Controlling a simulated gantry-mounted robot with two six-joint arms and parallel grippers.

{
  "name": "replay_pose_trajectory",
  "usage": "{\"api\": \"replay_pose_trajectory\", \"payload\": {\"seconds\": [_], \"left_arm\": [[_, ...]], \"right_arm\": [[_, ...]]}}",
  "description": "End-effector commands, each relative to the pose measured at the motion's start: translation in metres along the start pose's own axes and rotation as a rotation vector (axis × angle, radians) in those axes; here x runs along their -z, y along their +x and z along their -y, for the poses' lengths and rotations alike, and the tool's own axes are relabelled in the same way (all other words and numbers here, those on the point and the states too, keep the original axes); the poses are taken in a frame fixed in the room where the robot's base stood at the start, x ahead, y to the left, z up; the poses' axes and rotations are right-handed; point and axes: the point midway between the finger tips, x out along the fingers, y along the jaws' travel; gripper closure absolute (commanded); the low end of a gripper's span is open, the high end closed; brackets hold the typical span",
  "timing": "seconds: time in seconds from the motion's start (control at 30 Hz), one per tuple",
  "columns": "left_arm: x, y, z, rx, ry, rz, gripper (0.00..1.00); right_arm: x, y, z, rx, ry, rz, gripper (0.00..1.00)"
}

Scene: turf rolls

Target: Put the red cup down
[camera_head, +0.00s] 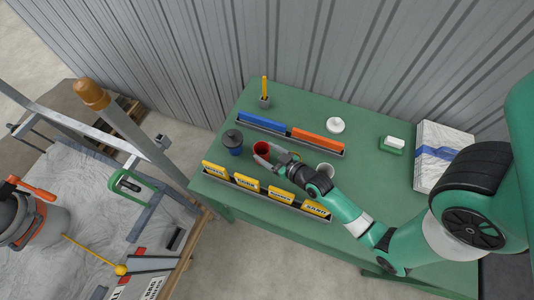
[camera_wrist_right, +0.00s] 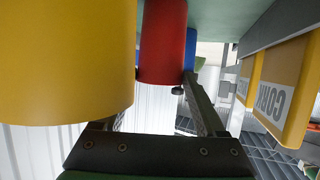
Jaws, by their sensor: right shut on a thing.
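The red cup (camera_head: 262,148) is at the left part of the green table, upright, with its opening showing. My right gripper (camera_head: 266,160) reaches it from the right and is shut on it. In the right wrist view, which looks upside down, the red cup (camera_wrist_right: 162,45) is between my right gripper's fingers (camera_wrist_right: 160,105). I cannot tell whether its base touches the table. My left gripper is not in view.
A yellow cup (camera_wrist_right: 65,60) is close beside my gripper. A tray of yellow boxes (camera_head: 246,182) lies in front and a tray with blue and orange blocks (camera_head: 316,140) behind.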

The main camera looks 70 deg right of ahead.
Motion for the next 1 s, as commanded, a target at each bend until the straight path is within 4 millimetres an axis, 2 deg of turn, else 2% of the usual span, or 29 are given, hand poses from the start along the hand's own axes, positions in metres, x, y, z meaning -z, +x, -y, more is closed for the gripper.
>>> {"api": "replay_pose_trajectory", "payload": {"seconds": [0.3,0.33,0.47,0.77,0.87,1.0], "left_arm": [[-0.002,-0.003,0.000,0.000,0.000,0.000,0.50],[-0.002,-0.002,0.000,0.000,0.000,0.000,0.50],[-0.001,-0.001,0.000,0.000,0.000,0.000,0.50],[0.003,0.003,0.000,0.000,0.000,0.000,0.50],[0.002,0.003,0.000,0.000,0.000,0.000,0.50],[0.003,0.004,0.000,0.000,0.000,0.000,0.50]], "right_arm": [[-0.003,0.002,0.000,0.000,0.000,-0.002,0.88],[-0.002,0.001,0.000,0.000,0.000,-0.001,0.23],[-0.002,0.001,0.000,0.000,0.000,-0.001,0.00],[0.004,-0.002,0.000,0.000,0.000,-0.001,0.00],[0.001,-0.015,0.000,-0.001,0.001,0.002,0.00],[0.000,-0.043,0.000,0.000,0.002,0.003,0.00]]}}
